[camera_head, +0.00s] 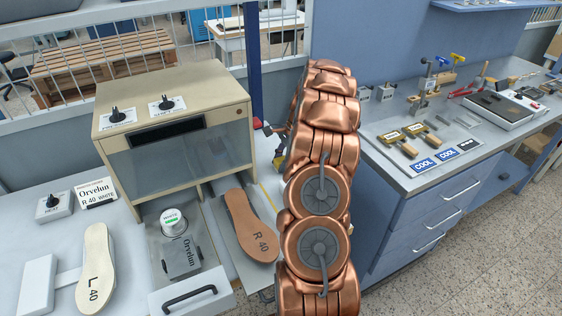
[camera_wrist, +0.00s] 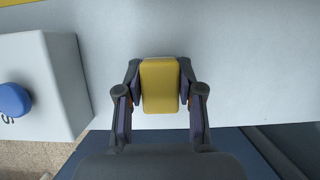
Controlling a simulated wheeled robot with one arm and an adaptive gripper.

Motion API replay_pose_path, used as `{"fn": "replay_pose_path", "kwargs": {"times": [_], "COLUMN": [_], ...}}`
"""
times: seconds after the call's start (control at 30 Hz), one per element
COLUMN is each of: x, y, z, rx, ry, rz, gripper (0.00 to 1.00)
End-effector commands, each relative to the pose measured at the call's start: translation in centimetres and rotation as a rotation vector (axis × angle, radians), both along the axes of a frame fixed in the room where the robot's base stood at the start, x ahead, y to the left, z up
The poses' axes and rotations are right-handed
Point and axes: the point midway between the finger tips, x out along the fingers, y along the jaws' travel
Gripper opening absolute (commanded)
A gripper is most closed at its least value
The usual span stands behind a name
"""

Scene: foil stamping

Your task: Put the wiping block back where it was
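The wiping block (camera_wrist: 160,88) shows in the wrist view as a yellow block with a thin pale strip at its far end. My gripper (camera_wrist: 160,78) has a finger against each side of it and is shut on it. A pale work surface (camera_wrist: 235,60) lies beyond and below the block; I cannot tell whether the block touches it. In the head view my copper arm hides my gripper and the block.
A white box with a blue button (camera_wrist: 14,99) stands left of my gripper. In the head view are a beige machine (camera_head: 175,125), a brown R 40 insole (camera_head: 250,227), a pale L 40 insole (camera_head: 97,268), and a right-hand bench with tools and COOL signs (camera_head: 423,165).

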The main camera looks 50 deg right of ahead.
Motion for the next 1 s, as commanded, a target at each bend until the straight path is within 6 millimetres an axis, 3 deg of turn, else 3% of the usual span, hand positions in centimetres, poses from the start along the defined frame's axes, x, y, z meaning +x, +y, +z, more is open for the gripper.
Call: {"fn": "replay_pose_path", "kwargs": {"times": [0.2, 0.63, 1.0], "x": [0.0, 0.0, -0.7], "y": [0.0, -0.2, -2.0], "z": [0.0, 0.7, 5.2], "rx": [0.0, 0.0, 0.001], "ry": [0.0, -0.001, -0.001], "rz": [0.0, 0.0, 0.0], "gripper": [0.61, 0.61, 0.61]}}
